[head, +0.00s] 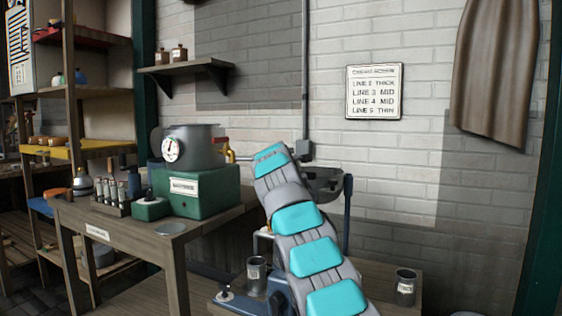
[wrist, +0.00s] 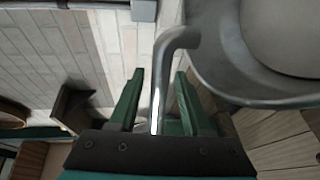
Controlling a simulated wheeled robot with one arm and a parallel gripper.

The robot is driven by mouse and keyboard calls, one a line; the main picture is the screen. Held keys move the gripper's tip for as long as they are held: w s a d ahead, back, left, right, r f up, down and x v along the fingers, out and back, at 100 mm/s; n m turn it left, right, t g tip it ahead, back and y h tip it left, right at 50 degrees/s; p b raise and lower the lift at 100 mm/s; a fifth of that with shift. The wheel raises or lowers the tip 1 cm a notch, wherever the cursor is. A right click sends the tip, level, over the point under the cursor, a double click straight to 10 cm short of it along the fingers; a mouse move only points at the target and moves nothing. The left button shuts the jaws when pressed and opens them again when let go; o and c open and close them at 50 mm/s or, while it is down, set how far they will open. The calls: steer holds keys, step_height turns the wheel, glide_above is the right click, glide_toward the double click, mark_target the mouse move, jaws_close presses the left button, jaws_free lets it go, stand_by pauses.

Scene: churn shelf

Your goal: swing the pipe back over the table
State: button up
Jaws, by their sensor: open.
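A bent grey metal pipe (wrist: 172,52) shows in the wrist view, joined at the right to a rounded metal vessel (wrist: 225,60). My gripper (wrist: 159,72) is open, with one green finger on each side of the pipe. The pipe's lower stretch runs between the fingers; I cannot tell whether either touches it. In the head view my arm hides my gripper and the pipe. A dark metal basin (head: 325,183) shows just right of the arm. The wooden table (head: 130,233) stands at the left.
A steel pot with a gauge (head: 200,147) and brass tap sits on a green box (head: 215,190) on the table. Dark cups (head: 257,277) and (head: 405,288) stand on a lower wooden surface. A sign (head: 374,92) hangs on the brick wall.

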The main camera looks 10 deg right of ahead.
jaws_close()
stand_by(1.3)
